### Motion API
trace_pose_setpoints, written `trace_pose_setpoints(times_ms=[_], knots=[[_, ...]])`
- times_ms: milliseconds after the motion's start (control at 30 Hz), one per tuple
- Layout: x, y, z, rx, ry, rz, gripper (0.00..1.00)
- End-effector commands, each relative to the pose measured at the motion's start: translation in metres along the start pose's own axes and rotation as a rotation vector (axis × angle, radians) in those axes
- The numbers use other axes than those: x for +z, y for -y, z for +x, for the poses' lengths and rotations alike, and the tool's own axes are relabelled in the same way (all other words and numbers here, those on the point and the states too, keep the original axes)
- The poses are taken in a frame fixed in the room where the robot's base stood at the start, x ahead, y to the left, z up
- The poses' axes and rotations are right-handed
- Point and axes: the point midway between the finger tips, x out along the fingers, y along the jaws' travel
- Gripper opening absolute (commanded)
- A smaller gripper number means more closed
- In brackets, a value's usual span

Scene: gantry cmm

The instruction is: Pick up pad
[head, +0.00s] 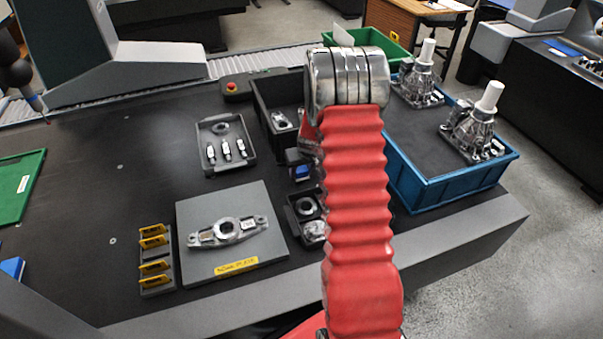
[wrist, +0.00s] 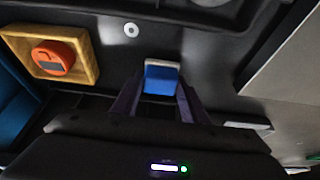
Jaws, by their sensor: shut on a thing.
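The pad (wrist: 161,79) is a small block, blue with a pale grey-white edge. In the wrist view it sits between the two dark fingers of my gripper (wrist: 159,92), which are shut on it. In the head view a small blue piece (head: 302,171) shows just left of my red arm, and it looks like the same pad. My gripper is mostly hidden behind the arm there. Whether the pad touches the table or is raised, I cannot tell.
A dark tray of parts (head: 251,160) and a small black bin (head: 291,211) stand close by. A grey plate (head: 190,270) carries a metal part. A blue crate (head: 405,190) with castings is on the right. The wrist view shows a yellow tray (wrist: 88,75) holding an orange object.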

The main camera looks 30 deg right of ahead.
Motion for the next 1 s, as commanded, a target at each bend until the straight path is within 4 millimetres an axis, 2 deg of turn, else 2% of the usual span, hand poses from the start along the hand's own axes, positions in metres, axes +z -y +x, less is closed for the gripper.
trace_pose_setpoints(times_ms=[300, 500, 1000], knots=[[-0.022, -0.001, -0.05, 0.002, -0.004, -0.001, 0.18], [-0.031, -0.001, -0.073, 0.001, -0.003, 0.0, 0.18], [-0.032, -0.001, -0.078, 0.001, -0.001, 0.001, 0.18]])
